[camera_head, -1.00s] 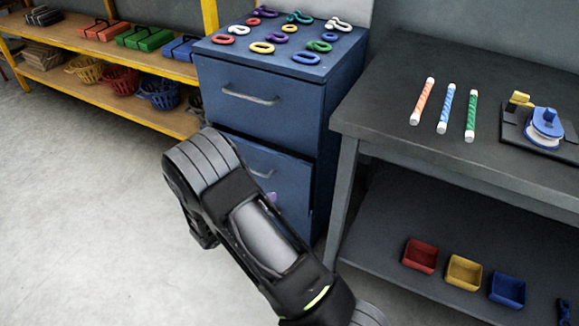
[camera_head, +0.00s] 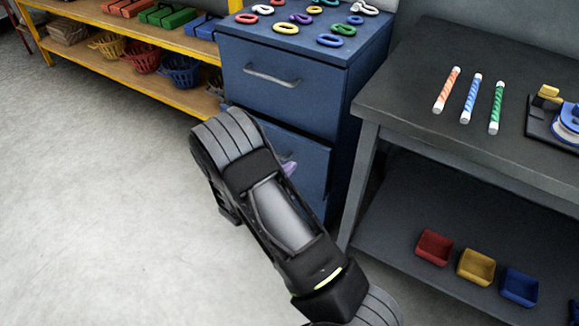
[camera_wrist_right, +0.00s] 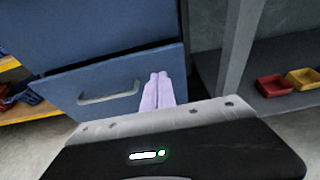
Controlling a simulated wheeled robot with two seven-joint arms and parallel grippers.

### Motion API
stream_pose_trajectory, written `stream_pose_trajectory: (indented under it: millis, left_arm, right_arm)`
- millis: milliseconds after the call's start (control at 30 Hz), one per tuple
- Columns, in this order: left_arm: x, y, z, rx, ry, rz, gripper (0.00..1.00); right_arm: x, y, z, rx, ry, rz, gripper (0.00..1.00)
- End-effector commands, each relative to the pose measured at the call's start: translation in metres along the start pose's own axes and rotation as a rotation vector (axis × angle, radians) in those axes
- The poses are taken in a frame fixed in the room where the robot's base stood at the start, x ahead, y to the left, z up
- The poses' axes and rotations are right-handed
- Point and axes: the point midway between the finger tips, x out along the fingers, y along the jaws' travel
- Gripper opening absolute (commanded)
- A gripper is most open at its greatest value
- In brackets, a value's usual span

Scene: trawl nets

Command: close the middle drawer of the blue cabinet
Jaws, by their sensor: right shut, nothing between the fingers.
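The blue cabinet (camera_head: 365,90) stands at the centre of the head view. Its top drawer (camera_head: 280,85) is shut. The drawer below it (camera_head: 307,158) stands out a little from the body, with a dark gap above its front. In the right wrist view this drawer front (camera_wrist_right: 75,88) carries a grey bar handle (camera_wrist_right: 108,93). My right gripper (camera_head: 289,167) has its lavender fingers shut and empty. In the wrist view the fingers (camera_wrist_right: 157,93) are in front of the drawer, right of the handle; contact cannot be told. My right arm hides the cabinet's lower part. My left gripper is out of view.
A dark workbench (camera_head: 425,95) stands close on the right, with coloured sticks on top and small bins (camera_head: 476,267) on its lower shelf. A yellow-framed shelf (camera_head: 130,65) with baskets is at the left. Coloured links lie on the cabinet. The floor (camera_head: 100,200) at left is clear.

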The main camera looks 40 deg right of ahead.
Motion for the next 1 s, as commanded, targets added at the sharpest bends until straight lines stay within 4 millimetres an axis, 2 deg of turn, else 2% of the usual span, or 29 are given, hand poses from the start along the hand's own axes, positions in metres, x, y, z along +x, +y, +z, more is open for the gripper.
stream_pose_trajectory:
  millis: [400,500,700,1000]
  left_arm:
    - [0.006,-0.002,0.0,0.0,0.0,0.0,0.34]
    - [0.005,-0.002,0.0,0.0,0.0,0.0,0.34]
    - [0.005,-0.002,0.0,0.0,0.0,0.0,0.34]
    - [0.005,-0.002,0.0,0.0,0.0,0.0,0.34]
  right_arm:
    - [0.082,-0.002,-0.001,-0.001,-0.001,-0.003,0.0]
    - [0.097,-0.001,0.006,0.001,-0.001,-0.002,0.0]
    - [0.114,0.0,0.011,-0.001,0.0,0.0,0.0]
    - [0.116,0.0,0.012,-0.001,0.0,0.0,0.0]
